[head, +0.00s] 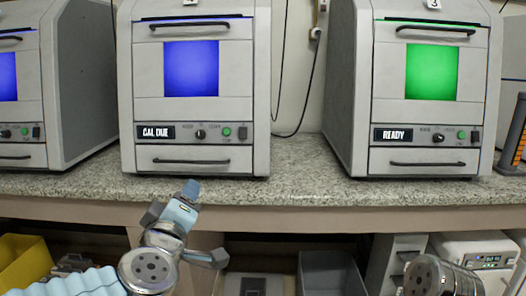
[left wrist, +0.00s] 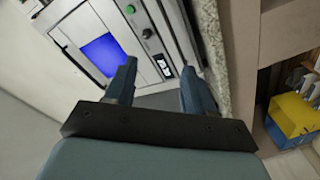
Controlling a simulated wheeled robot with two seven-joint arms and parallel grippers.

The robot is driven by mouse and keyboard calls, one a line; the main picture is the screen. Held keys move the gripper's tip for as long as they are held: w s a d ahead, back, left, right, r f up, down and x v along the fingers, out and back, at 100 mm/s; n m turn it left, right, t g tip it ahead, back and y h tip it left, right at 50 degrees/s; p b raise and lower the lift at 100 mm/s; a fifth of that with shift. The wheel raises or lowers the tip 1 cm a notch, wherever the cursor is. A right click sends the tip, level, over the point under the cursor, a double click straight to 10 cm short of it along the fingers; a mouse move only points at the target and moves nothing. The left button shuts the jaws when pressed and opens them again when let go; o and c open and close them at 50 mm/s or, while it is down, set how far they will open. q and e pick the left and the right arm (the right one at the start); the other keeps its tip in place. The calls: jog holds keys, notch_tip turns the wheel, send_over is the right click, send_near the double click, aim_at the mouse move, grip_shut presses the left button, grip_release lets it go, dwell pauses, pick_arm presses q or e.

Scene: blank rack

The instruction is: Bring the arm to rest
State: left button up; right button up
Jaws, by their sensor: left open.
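My left arm comes in from the lower left in the head view. Its gripper (head: 188,194) is in front of the counter's front edge, below the middle machine labelled CAL DUE (head: 196,110). In the left wrist view the two fingers of the left gripper (left wrist: 158,88) stand apart with nothing between them. A machine with a blue window (left wrist: 140,45) lies beyond them, seen tilted. Part of my right arm shows at the lower right of the head view; its gripper is not in view.
A speckled counter (head: 290,182) carries the machines. A green-windowed machine labelled READY (head: 419,110) stands right; another blue-windowed one (head: 60,85) stands left. Below are a yellow bin (head: 22,262), a grey bin (head: 328,272) and a white device (head: 472,250). A cable hangs behind.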

pick_arm(q)
jog(key=w+d+f+m+g+h, duration=0.1)
jog(key=w+f+m+g, duration=0.2)
jog(key=f, duration=1.3)
jog(key=w+d+f+m+g+h, duration=0.1)
jog(key=d+f+m+g+h, duration=0.2)
jog(key=f, duration=1.2)
jog(key=s+f+m+g, duration=0.1)
jog(key=s+f+g, duration=0.4)
jog(key=s+f, duration=0.5)
jog(key=s+f+m+g+h, duration=0.1)
jog(key=s+f+m+g, duration=0.1)
jog(key=s+f+g, duration=0.4)
jog(key=s+f, duration=0.5)
jog(key=f, duration=0.6)
jog(key=shift+f, duration=0.1)
